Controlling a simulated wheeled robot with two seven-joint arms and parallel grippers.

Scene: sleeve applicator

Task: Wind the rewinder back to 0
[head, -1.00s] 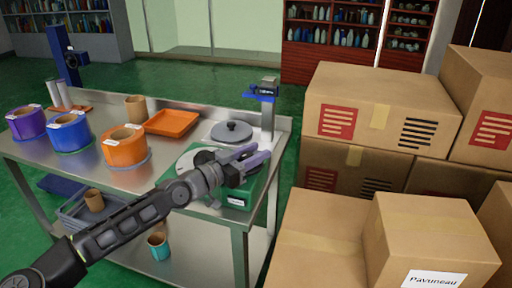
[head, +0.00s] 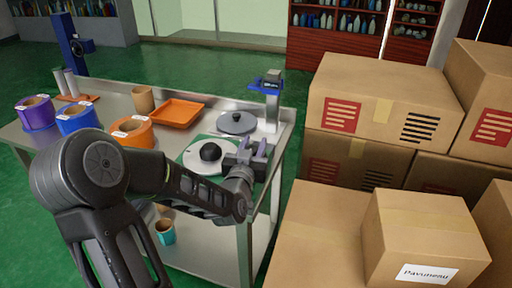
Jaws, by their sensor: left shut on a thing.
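The rewinder is a green box on the metal table with a pale round disc (head: 196,165) on top and a black knob (head: 210,152) at the disc's middle. My left gripper (head: 252,150) is at the right edge of the disc, its purple-grey fingers shut on a small part of the rewinder, most likely its crank handle. The fingers hide that part. My left arm covers the front of the green box, and I cannot read any number on it. My right gripper is not in view.
A grey lidded disc (head: 238,123) and a post with a blue clamp (head: 270,86) stand behind the rewinder. An orange tray (head: 176,112) and purple, blue and orange rolls (head: 133,130) are on the left of the table. Cardboard boxes (head: 380,100) crowd the right side.

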